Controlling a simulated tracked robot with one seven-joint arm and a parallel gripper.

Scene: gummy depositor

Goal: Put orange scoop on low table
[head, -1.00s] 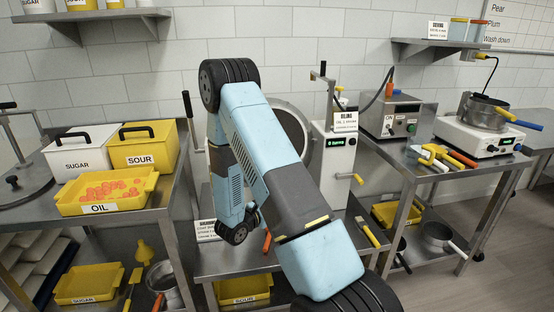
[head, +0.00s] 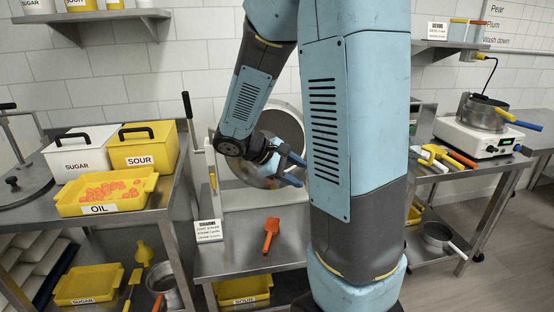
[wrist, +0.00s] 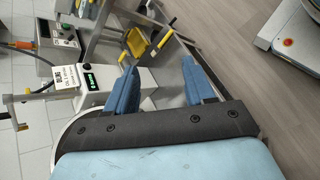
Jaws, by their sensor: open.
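The orange scoop (head: 270,236) lies on the steel low table (head: 235,262) in front of the round drum in the head view, with nothing touching it. My gripper (head: 295,170) is up and behind the scoop, in front of the drum, with its blue fingers apart. In the wrist view my gripper (wrist: 160,88) is open and empty, facing the machine and floor to the right. The scoop does not show in the wrist view. My arm hides the right part of the low table.
A steel drum (head: 283,128) stands behind the low table, with a small white sign (head: 208,231) at the table's left. A yellow OIL tray (head: 140,204) of orange gummies sits on the left bench. A hot plate (head: 480,140) with a pot is at right.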

